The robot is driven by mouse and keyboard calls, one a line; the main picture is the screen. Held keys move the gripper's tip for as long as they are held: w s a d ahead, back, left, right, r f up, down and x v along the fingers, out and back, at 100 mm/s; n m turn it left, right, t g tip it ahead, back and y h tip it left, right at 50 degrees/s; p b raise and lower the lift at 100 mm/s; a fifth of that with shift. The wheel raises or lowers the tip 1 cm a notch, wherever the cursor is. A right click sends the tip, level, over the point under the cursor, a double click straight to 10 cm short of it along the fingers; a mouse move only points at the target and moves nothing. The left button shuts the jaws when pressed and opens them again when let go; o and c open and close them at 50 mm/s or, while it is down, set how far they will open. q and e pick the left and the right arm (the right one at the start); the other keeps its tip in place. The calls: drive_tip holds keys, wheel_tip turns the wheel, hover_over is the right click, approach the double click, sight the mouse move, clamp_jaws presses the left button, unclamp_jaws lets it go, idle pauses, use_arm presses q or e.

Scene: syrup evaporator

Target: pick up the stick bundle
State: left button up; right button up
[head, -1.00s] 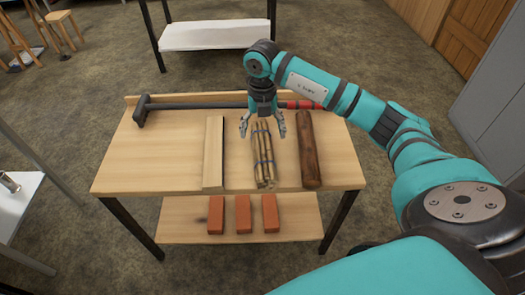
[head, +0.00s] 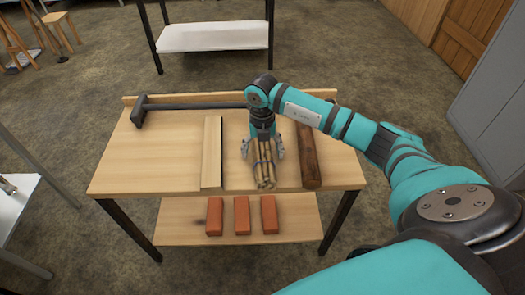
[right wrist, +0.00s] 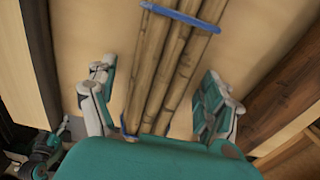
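The stick bundle (head: 264,172), several brown sticks tied with blue bands, lies on the wooden table between a pale plank and a dark log. It also shows in the right wrist view (right wrist: 175,65), with a blue band across it. My right gripper (head: 263,152) is over the bundle, its fingers apart on either side. In the right wrist view the open fingers (right wrist: 155,105) flank the sticks with gaps on both sides. The far part of the bundle is hidden under the gripper. My left gripper is not in view.
The pale plank (head: 212,152) lies left of the bundle and the dark log (head: 307,158) lies right. A long-handled hammer (head: 180,105) lies along the table's back edge. Several bricks (head: 241,215) rest on the lower shelf. The table's left part (head: 150,160) is clear.

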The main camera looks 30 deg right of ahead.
drive_tip(key=c, duration=1.3)
